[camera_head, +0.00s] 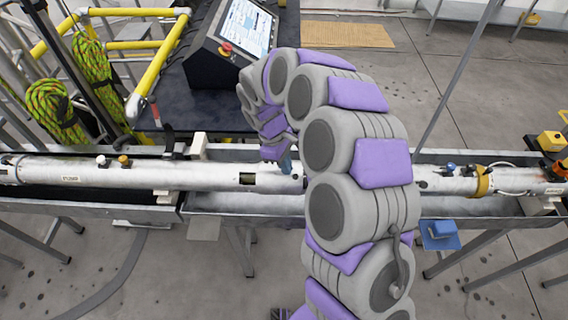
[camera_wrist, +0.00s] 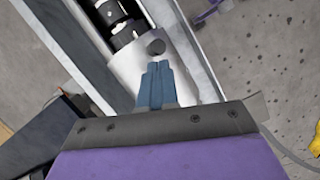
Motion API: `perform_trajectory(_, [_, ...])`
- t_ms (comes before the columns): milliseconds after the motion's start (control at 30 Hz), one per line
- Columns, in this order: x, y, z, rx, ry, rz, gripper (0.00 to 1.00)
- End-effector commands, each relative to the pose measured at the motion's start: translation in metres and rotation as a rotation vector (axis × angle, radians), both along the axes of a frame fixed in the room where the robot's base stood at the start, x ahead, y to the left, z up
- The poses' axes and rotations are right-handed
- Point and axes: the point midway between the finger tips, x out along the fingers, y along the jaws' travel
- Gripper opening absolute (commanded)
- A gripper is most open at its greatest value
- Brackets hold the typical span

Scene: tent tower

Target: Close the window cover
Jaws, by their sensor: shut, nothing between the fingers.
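The long silver tube (camera_head: 120,173) lies across the head view in a metal trough. In the wrist view, black parts (camera_wrist: 121,22) show in an opening beyond a smooth silver sleeve (camera_wrist: 130,72), which looks like the window cover. A round dark knob (camera_wrist: 156,46) stands on the sleeve near the opening. My gripper's blue fingers (camera_wrist: 158,68) are together and empty, just short of the knob in the picture. Whether they touch it or the sleeve, I cannot tell.
The metal trough (camera_head: 250,201) runs along both sides of the tube. A console with a screen (camera_head: 245,28) stands behind, near yellow rails (camera_head: 160,60) and coiled green rope (camera_head: 55,110). Open floor lies at the back right.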

Motion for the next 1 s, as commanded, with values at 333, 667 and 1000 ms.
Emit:
perform_trajectory(333, [-0.001,-0.045,0.002,0.001,0.002,-0.005,0.00])
perform_trajectory(667, [-0.003,-0.111,0.001,0.000,0.002,-0.004,0.00])
perform_trajectory(1000, [-0.005,-0.136,-0.001,0.000,0.004,-0.001,0.00])
